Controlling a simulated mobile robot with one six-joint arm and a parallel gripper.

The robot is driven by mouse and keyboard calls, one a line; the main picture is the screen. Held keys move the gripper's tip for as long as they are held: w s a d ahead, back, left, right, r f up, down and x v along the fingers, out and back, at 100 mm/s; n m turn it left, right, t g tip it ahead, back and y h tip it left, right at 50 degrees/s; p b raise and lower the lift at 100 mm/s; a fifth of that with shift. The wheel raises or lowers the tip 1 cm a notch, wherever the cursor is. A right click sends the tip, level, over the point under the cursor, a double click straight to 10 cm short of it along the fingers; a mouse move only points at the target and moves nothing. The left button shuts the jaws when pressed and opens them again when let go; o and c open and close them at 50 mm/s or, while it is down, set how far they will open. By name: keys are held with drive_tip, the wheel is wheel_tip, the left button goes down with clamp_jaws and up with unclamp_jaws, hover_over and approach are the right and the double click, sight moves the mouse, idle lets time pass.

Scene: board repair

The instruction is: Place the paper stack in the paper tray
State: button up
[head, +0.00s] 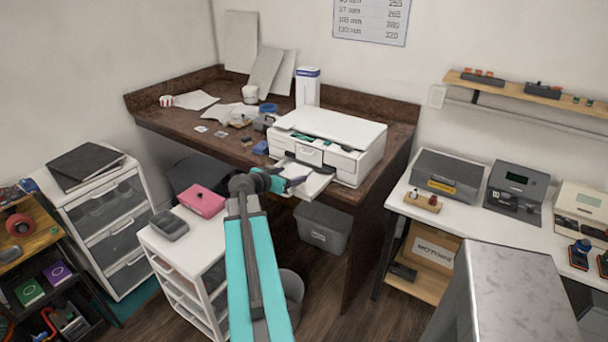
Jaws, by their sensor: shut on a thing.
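A white printer (338,142) stands at the front right of the brown desk. A flat white piece, the paper tray (316,186), juts out from the printer's lower front over the desk edge. My gripper (293,182) is at the left side of this tray, with its dark fingers shut. The paper stack is hard to tell apart from the white tray at the fingers. I cannot tell whether the stack touches the tray or is held just above it.
A tall white box (307,88) stands behind the printer. Loose papers (196,100) and small items lie on the desk's left. A white drawer unit with a pink box (202,201) is left of my arm. A grey bin (324,228) is below the tray.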

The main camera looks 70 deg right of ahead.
sight(299, 174)
drive_tip(key=shift+f+p+x, duration=0.15)
drive_tip(key=shift+p+x, duration=0.3)
drive_tip(key=shift+x, duration=1.1)
drive_tip(key=shift+f+p+x, duration=0.1)
drive_tip(key=shift+p+x, duration=0.3)
drive_tip(key=shift+x, duration=1.15)
drive_tip(key=shift+a, duration=0.1)
drive_tip(key=shift+s+d+f+p, duration=0.15)
drive_tip(key=shift+d+f+p, duration=0.15)
drive_tip(key=shift+d, duration=0.4)
drive_tip(key=shift+f+p+x, duration=0.2)
drive_tip(key=shift+p+x, duration=0.5)
drive_tip(key=shift+x, duration=0.55)
drive_tip(key=shift+f, duration=0.3)
drive_tip(key=shift+c, duration=0.6)
drive_tip(key=shift+c, duration=0.4)
